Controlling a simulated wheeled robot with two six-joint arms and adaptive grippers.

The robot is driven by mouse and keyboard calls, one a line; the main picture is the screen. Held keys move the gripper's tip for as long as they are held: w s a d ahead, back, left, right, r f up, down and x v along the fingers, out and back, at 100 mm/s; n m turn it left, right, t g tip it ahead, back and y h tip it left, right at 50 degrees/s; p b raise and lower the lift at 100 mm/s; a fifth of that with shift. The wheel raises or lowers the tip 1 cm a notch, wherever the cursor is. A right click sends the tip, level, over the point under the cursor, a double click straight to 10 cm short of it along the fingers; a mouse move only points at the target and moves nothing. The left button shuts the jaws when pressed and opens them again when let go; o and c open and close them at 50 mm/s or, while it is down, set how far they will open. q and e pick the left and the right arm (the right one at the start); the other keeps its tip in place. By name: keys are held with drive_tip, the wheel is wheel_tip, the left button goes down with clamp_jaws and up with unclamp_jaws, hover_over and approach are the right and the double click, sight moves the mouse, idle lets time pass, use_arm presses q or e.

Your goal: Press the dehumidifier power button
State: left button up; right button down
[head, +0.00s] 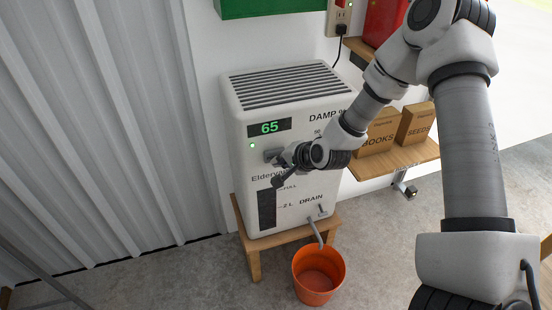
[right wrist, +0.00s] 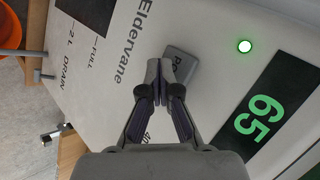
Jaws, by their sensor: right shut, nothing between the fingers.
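The white dehumidifier (head: 285,95) stands upright on a wooden stand. Its dark display (head: 270,127) reads 65 in green, and a small green light (head: 253,146) is lit beside the button. The grey power button (head: 271,155) sits below the display; it also shows in the right wrist view (right wrist: 183,64), its label partly covered by my fingers. My right gripper (head: 281,168) is shut and empty, its fingertips (right wrist: 162,70) at the button's edge in the right wrist view. I cannot tell whether they touch it. My left gripper is not in view.
An orange bucket (head: 319,278) stands on the floor under the drain spout. A wooden shelf (head: 410,158) at the right holds boxes (head: 378,135). A corrugated wall (head: 110,110) rises at the left. A green box (head: 270,6) hangs above the dehumidifier.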

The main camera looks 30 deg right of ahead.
drive_tip(key=s+a+p, duration=0.1)
drive_tip(key=s, duration=0.5)
drive_tip(key=shift+a+p, duration=0.25)
drive_tip(key=shift+p, duration=0.15)
drive_tip(key=s+a+f+n+g+p, duration=0.2)
drive_tip(key=s+f+n+g+p, duration=0.1)
drive_tip(key=s, duration=0.5)
drive_tip(key=s+a+f+n+g+h+p, duration=0.1)
drive_tip(key=s+a+f+n+g+p, duration=0.1)
drive_tip(key=s, duration=0.7)
drive_tip(key=s+a+f+n+g+p, duration=0.3)
drive_tip(key=s+a+f+n+g, duration=0.1)
drive_tip(key=s+n, duration=0.3)
drive_tip(key=shift+s+f+n+g+p, duration=0.3)
drive_tip(key=shift+s+f, duration=0.4)
drive_tip(key=shift+f, duration=0.05)
